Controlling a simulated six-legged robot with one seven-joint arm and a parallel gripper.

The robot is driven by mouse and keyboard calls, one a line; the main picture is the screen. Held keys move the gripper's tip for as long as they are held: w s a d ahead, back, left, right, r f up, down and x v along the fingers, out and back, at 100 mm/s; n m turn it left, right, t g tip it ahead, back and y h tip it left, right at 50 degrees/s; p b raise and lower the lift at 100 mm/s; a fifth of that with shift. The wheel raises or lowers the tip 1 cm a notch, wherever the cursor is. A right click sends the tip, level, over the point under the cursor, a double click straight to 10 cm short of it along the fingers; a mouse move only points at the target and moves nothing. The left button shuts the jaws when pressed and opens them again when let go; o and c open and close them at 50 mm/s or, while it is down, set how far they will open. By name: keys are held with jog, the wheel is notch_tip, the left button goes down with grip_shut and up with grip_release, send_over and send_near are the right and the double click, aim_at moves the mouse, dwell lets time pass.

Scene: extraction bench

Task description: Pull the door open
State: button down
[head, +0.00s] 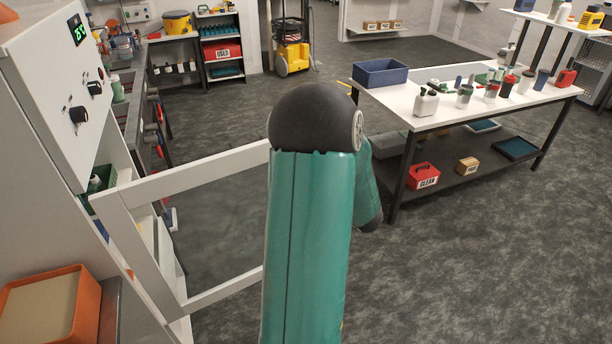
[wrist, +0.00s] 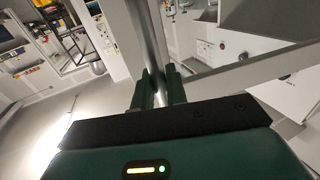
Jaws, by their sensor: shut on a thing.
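The door (head: 200,174) is a white frame around a clear pane in the head view. It stands swung out from the white cabinet (head: 45,85) at left, and its far edge is hidden behind my arm. In the wrist view a white rail of the door (wrist: 255,72) runs off to the right. My gripper (wrist: 160,90) is shut on a grey bar handle (wrist: 153,45), with one finger on each side of it. The gripper and handle are hidden behind my arm in the head view.
A white-topped bench (head: 400,97) with bottles, a blue bin (head: 380,73) and a lower shelf stands at right. An orange-rimmed box (head: 60,308) sits at lower left. A yellow wheeled machine (head: 291,57) is at the back. Grey floor (head: 480,260) is clear at lower right.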

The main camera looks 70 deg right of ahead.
jog(key=c, duration=1.5)
grip_release()
jog(key=v, duration=1.3)
jog(key=shift+s+a, duration=0.15)
jog(key=shift+s, duration=0.25)
